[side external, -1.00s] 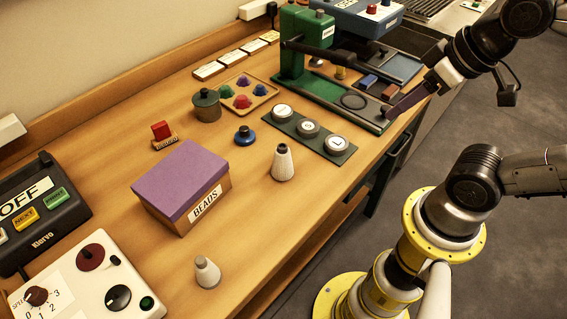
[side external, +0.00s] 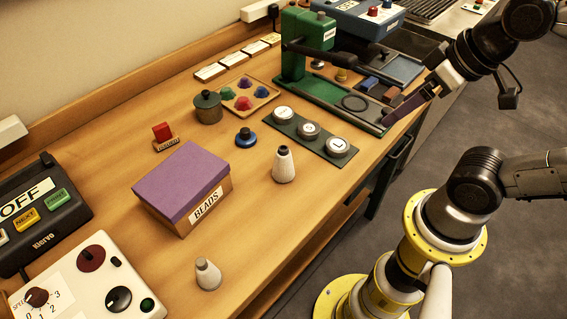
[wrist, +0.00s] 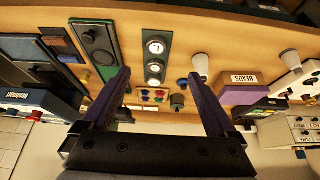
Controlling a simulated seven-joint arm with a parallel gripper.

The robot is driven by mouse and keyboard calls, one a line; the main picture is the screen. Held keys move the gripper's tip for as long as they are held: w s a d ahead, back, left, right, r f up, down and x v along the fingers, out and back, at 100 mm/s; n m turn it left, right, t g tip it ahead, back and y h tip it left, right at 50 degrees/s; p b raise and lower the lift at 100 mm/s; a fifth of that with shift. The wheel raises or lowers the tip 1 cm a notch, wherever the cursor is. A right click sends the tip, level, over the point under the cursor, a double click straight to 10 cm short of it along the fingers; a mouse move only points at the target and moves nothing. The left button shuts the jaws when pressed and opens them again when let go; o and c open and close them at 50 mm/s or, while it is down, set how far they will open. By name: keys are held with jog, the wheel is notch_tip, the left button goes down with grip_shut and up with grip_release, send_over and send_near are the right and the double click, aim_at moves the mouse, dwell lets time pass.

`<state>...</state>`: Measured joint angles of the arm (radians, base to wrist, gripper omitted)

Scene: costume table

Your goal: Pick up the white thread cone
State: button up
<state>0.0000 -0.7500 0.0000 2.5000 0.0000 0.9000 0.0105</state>
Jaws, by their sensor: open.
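Two pale cones stand upright on the wooden table. The larger white cone (side external: 284,166), with a dark tip, is near the front edge right of the bead box. A smaller whitish cone (side external: 208,275) with a grey tip is at the lower left. In the wrist view the larger cone (wrist: 201,64) is just beyond my right-hand finger, and the smaller one (wrist: 290,57) is farther right. My gripper (side external: 388,119) has purple fingers and is open and empty, over the right end of the table. Its spread fingers frame the wrist view (wrist: 160,76).
A purple-lidded bead box (side external: 182,182) stands left of the larger cone. A dark strip with round white-topped pieces (side external: 309,129) and a blue knob (side external: 245,137) lie behind it. A green press (side external: 302,50) rises at the back. Bare wood surrounds the larger cone.

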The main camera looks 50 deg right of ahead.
jog(key=w+a+r+m+g, duration=0.1)
jog(key=w+r+m, duration=0.35)
jog(key=m, duration=0.55)
jog(key=m+g, duration=0.4)
jog(key=m, duration=0.2)
send_over(285, 146)
notch_tip(285, 146, down, 6)
jog(key=shift+n+g, duration=0.3)
jog(key=shift+n, duration=0.1)
notch_tip(285, 146, down, 9)
jog(key=shift+r, duration=0.15)
jog(key=shift+a+f, duration=0.15)
jog(key=shift+f, duration=1.45)
jog(key=shift+a+f, duration=0.15)
jog(key=shift+f, duration=1.45)
grip_shut()
